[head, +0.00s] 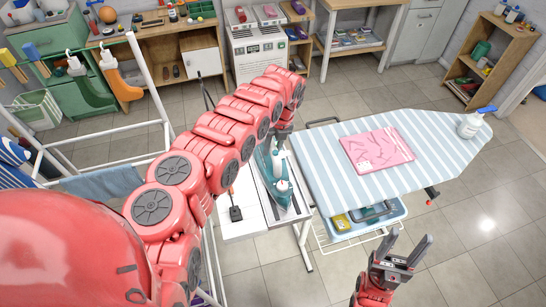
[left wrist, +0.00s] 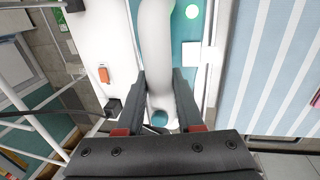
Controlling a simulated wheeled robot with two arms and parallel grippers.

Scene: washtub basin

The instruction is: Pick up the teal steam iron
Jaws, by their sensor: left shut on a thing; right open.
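The teal steam iron (head: 282,193) stands on the white and grey rest at the left end of the ironing board. My left gripper (head: 281,138) reaches down to its far end from above. In the left wrist view the fingers of my left gripper (left wrist: 160,82) are shut on the iron's white handle (left wrist: 156,40), one on each side. Whether the iron is lifted off the rest I cannot tell. My right gripper (head: 405,250) is open and empty, in front of the ironing board.
The striped ironing board (head: 440,135) carries a pink folded cloth (head: 376,150) and a white spray bottle (head: 470,125). A white drying rack (head: 150,75) stands to the left. The floor at right is clear.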

